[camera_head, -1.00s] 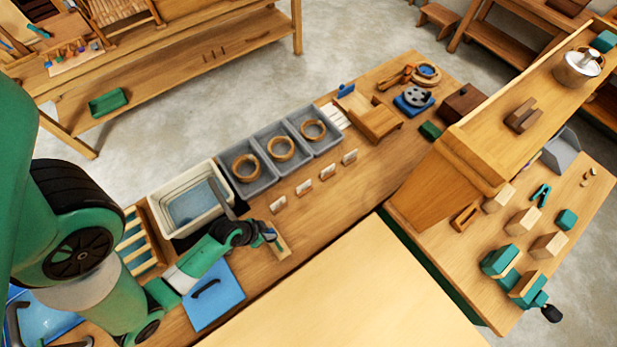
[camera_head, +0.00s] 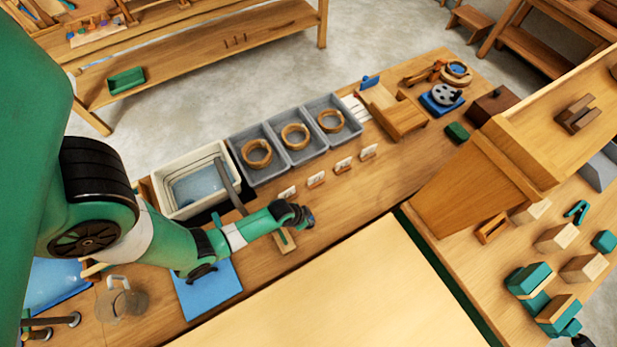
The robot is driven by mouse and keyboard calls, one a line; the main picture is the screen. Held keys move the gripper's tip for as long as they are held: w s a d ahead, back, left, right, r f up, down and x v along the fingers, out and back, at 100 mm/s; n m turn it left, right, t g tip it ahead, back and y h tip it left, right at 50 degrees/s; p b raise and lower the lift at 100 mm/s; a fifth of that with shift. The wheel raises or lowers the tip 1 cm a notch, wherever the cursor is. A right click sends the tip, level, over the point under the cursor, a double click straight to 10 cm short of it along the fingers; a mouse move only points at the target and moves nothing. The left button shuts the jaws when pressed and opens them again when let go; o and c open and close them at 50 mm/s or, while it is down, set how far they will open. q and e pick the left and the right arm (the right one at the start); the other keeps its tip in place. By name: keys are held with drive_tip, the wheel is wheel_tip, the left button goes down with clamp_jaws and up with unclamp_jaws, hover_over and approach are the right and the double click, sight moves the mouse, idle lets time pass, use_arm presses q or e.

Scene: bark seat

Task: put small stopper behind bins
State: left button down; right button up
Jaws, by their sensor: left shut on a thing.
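Three grey bins (camera_head: 272,178) stand joined in a row on the workbench, each with a wooden ring (camera_head: 257,154) in it. My left gripper (camera_head: 306,217) is above the bench, in front of the bins and close to the small cards. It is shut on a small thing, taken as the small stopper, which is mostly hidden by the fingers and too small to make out. My right gripper is not in view.
Small white cards (camera_head: 342,164) on wooden stands line the front of the bins. A cream tub (camera_head: 177,209) stands left of them, and a blue mat (camera_head: 207,291) lies nearer. A wooden step-like stand (camera_head: 400,120) is to the right. Floor shows beyond the bins.

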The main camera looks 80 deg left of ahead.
use_arm(q)
drive_tip(key=c, duration=1.2)
unclamp_jaws()
drive_tip(key=shift+f, duration=0.1)
drive_tip(key=shift+c, duration=0.2)
drive_tip(key=o, duration=0.4)
drive_tip(key=p+v, duration=0.8)
drive_tip(key=v, duration=0.4)
drive_tip(key=shift+p, duration=0.3)
